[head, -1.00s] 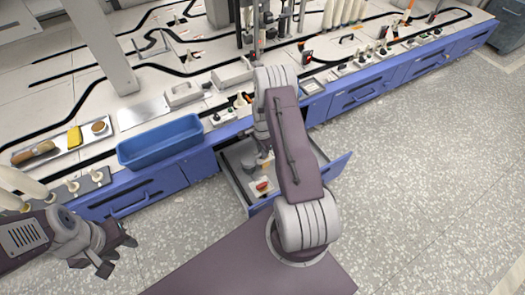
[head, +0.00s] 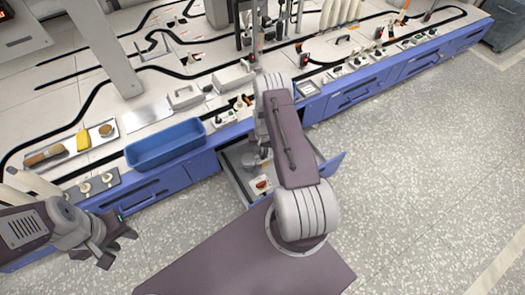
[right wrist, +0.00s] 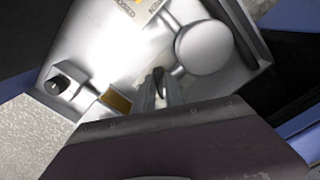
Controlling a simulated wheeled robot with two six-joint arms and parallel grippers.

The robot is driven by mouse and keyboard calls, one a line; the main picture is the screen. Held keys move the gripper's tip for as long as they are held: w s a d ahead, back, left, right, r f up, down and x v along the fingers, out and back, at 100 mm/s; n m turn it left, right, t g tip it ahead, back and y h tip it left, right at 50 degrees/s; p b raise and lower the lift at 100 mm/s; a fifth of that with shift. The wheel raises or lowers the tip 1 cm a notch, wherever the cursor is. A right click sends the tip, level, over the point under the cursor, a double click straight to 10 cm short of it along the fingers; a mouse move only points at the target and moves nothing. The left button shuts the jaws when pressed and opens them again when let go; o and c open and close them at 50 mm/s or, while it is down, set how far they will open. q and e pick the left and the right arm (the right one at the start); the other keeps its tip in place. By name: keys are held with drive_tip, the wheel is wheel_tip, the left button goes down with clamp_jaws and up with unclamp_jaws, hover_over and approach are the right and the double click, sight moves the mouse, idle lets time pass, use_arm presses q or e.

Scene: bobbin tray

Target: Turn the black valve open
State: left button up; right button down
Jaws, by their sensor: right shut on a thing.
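My right gripper (right wrist: 168,92) reaches down into the open drawer. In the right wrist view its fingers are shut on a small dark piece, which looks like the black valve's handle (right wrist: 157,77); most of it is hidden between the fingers. A round silver disc (right wrist: 205,48) and pipe lie just beyond the fingers. A printed label (right wrist: 125,8) shows at the top edge. In the head view my right arm hides the valve and most of the gripper. My left gripper (head: 118,243) is open and empty over the floor, left of the drawer.
The open drawer (head: 328,165) has walls close around my right arm. A red-handled part (head: 262,184) sits near its front. In the right wrist view a black knob (right wrist: 58,84) is at the left. A blue bin (head: 166,146) stands on the bench. The floor at right is clear.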

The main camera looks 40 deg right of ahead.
drive_tip(key=n+p, duration=0.1)
drive_tip(key=n, duration=0.2)
drive_tip(key=shift+d, duration=0.1)
drive_tip(key=shift+d+n+p, duration=0.1)
drive_tip(key=shift+n+p, duration=0.2)
drive_tip(key=shift+n, duration=1.4)
drive_tip(key=c, duration=1.4)
unclamp_jaws()
drive_tip(key=shift+r, duration=0.1)
wheel_tip(320, 180, up, 9)
drive_tip(key=p, duration=0.5)
